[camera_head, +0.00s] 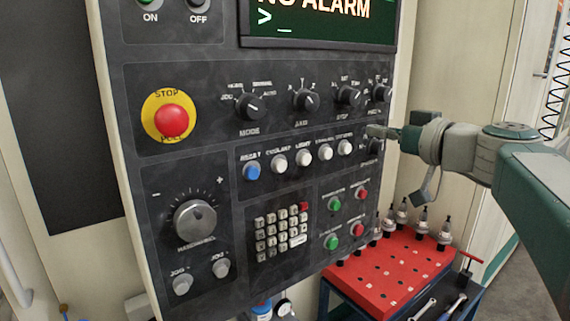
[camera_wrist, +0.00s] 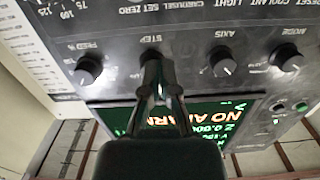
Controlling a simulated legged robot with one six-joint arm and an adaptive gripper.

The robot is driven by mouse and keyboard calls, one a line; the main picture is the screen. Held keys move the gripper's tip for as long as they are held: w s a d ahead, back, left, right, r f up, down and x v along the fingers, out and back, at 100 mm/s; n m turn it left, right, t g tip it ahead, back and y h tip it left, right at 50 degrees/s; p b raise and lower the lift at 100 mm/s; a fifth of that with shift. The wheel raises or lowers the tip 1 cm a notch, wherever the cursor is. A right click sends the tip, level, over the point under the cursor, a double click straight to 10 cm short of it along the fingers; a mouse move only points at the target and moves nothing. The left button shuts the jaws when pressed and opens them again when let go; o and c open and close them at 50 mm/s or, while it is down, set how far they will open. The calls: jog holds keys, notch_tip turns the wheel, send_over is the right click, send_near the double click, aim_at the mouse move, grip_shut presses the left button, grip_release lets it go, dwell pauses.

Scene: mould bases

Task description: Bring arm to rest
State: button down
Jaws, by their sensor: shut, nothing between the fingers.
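My gripper (camera_head: 376,132) is shut and empty at the right part of the dark control panel (camera_head: 140,140) in the head view. My green and grey arm reaches to it from the right edge. In the wrist view my gripper (camera_wrist: 152,58) points at the panel, which appears upside down. Its fingertips overlap the STEP knob (camera_wrist: 151,51) there and partly hide it. I cannot tell whether they touch the panel.
A red stop button (camera_head: 172,120), dark knobs (camera_head: 248,106), a keypad (camera_head: 281,233) and the screen (camera_head: 320,22) are on the panel. Below right is a red tool rack (camera_head: 390,275) with several tool holders. A pale machine wall (camera_head: 455,65) is behind my arm.

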jog(key=s+a+f+m+g+h, duration=0.2)
jog(key=s+a+f+g, duration=0.1)
jog(key=s+f, duration=0.4)
jog(key=s+a+f+m+g+h, duration=0.25)
jog(key=s+f, duration=0.25)
jog(key=f, duration=0.5)
jog(key=s+d+f+m+g+h, duration=0.1)
jog(key=s+d+f+h, duration=0.1)
jog(key=s+f, duration=0.4)
jog(key=s+d+f+m+g+h, duration=0.1)
jog(key=s+d+f+g+h, duration=0.1)
jog(key=s+f, duration=0.4)
jog(key=shift+d+f+h, duration=0.5)
jog(key=shift+f+h, duration=0.3)
jog(key=shift+h, duration=0.05)
jog(key=shift+a+m, duration=0.1)
jog(key=shift+m, duration=0.15)
